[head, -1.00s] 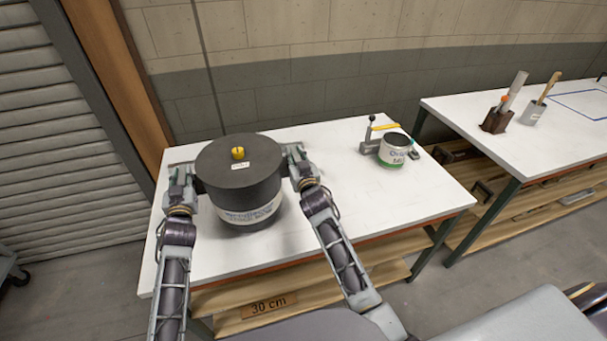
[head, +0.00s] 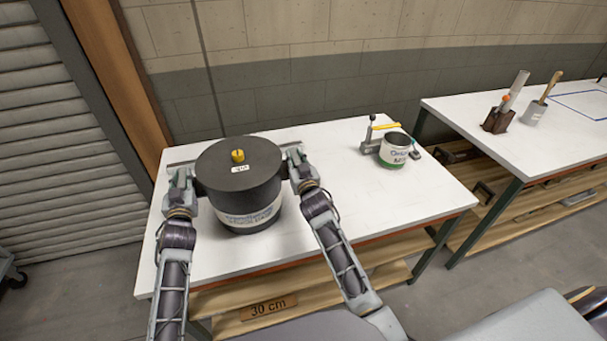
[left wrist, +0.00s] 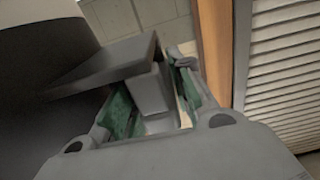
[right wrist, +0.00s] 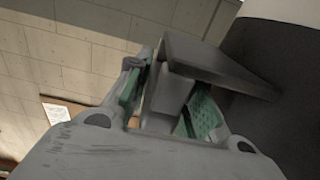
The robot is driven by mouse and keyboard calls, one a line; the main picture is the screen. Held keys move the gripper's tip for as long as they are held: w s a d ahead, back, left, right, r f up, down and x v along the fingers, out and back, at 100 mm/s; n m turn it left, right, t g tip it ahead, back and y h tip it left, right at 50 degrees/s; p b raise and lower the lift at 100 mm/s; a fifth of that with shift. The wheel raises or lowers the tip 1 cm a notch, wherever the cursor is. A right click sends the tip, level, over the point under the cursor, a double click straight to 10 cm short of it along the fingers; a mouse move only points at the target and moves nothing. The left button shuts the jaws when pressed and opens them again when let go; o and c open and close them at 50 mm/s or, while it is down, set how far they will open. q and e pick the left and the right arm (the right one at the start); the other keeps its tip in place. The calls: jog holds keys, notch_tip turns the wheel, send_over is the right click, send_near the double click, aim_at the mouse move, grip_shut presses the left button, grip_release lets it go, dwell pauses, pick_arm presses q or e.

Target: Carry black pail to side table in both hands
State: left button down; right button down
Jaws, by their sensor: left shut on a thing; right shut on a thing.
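The black pail (head: 238,190) is upright over the left part of the white side table (head: 330,210). It has a yellow knob on its lid and a pale label around its front. My left gripper (head: 180,184) is shut on the grey handle at the pail's left side, and the left wrist view shows that handle (left wrist: 150,88) between the fingers. My right gripper (head: 296,165) is shut on the handle at the right side, which shows in the right wrist view (right wrist: 172,88). I cannot tell whether the pail's base touches the table.
A small labelled can (head: 394,150) stands in a clamp-like device toward the table's right. Another white table (head: 530,130) at the right holds a brown holder (head: 497,121) and a grey cup (head: 533,113). Table space between pail and can is clear.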

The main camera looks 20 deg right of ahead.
pick_arm(q)
jog(key=shift+f, duration=0.1)
pick_arm(e)
jog(key=shift+f, duration=0.1)
pick_arm(q)
jog(key=c, duration=1.7)
grip_release()
jog(key=shift+f, duration=0.15)
pick_arm(e)
jog(key=c, duration=1.7)
grip_release()
jog(key=shift+f, duration=0.15)
pick_arm(q)
jog(key=o, duration=0.4)
jog(key=shift+s, duration=0.1)
pick_arm(e)
jog(key=o, duration=0.4)
jog(key=shift+s, duration=0.1)
pick_arm(q)
jog(key=shift+o, duration=0.2)
pick_arm(e)
jog(key=shift+o, duration=0.2)
pick_arm(q)
jog(key=s, duration=1.2)
pick_arm(e)
jog(key=shift+s, duration=0.15)
